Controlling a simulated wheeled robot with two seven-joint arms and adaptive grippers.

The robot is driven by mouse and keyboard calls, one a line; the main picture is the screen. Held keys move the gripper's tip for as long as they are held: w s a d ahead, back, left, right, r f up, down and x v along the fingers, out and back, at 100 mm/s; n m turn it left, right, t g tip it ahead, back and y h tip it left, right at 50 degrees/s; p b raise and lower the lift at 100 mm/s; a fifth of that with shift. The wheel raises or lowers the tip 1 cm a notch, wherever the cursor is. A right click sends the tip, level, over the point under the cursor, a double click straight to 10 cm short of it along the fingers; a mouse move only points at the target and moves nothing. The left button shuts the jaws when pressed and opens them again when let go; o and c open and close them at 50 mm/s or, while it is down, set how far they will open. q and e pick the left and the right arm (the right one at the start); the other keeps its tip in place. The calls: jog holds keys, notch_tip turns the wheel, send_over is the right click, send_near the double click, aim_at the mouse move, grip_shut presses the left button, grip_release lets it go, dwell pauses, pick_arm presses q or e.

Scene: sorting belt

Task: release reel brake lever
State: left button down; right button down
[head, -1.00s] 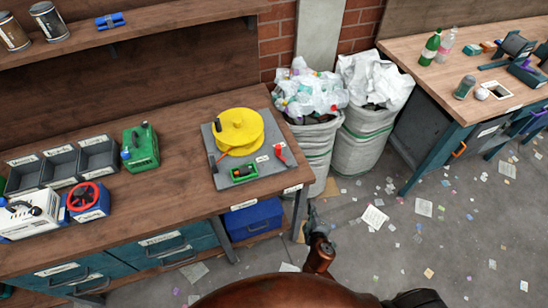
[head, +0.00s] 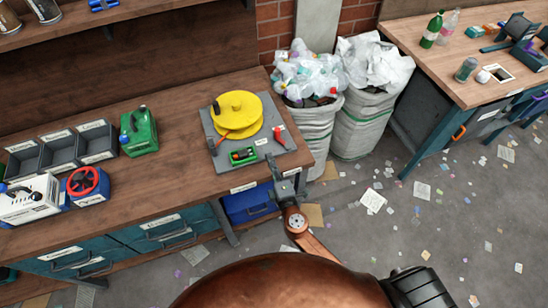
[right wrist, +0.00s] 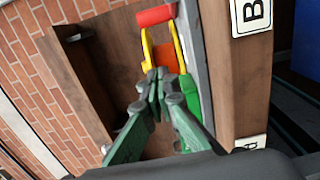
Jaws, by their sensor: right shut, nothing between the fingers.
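A yellow reel (head: 235,118) lies on a grey base plate (head: 283,161) at the bench's front right corner. A red-handled lever (head: 279,134) stands on the plate to the right of the reel. An orange bar (head: 221,138) lies at the reel's front left edge. A small green box (head: 243,156) sits at the plate's front. My right gripper (head: 271,161) is shut and empty, near the plate's front right edge; I cannot tell if it touches anything. In the right wrist view its fingertips (right wrist: 160,78) are together below red, yellow and orange parts. My left gripper is out of view.
Grey bins (head: 60,153), a green canister (head: 138,131) and a box with a red wheel (head: 88,186) stand left on the bench. Filled sacks (head: 306,120) stand right of it. Open floor with scattered paper lies between this bench and the right one (head: 440,68).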

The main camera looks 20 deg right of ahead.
jog(key=w, duration=0.7)
jog(key=shift+w, duration=0.2)
jog(key=d, duration=0.2)
jog(key=w+d, duration=0.1)
jog(key=d, duration=0.1)
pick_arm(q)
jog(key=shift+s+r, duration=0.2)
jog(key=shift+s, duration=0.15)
pick_arm(e)
jog(key=shift+a, duration=0.1)
